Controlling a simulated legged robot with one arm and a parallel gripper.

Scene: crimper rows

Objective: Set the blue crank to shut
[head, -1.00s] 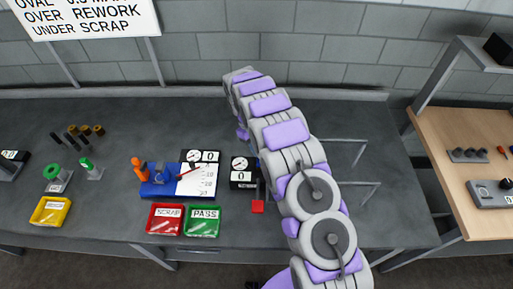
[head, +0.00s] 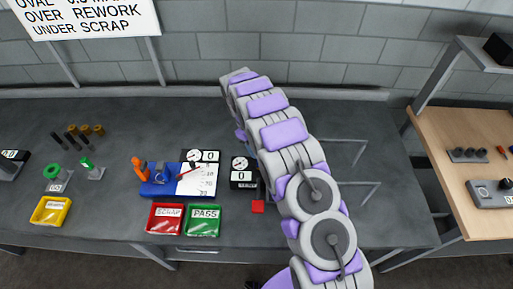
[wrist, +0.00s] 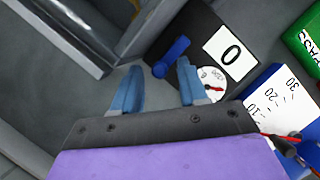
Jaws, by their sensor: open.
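The blue crank (wrist: 172,57) is a short blue bar on the side of a black gauge box with a white "0" plate and a round dial, in the wrist view. My gripper (wrist: 157,86) has two light-blue fingers, spread open with nothing clearly between them. The right finger is right next to the crank and overlaps the box in the picture; I cannot tell whether it touches. The left finger is well apart, over the grey bench. In the head view the gauge box (head: 243,172) stands just left of my arm; the crank cannot be made out and my fingers are hidden.
A blue fixture (head: 160,189) with an orange handle and a scale card stands left of the box. Red SCRAP (head: 165,218) and green PASS (head: 203,220) trays lie in front, and a small red block (head: 258,206) nearby. A grey metal frame (wrist: 65,35) fills the wrist view's upper left.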

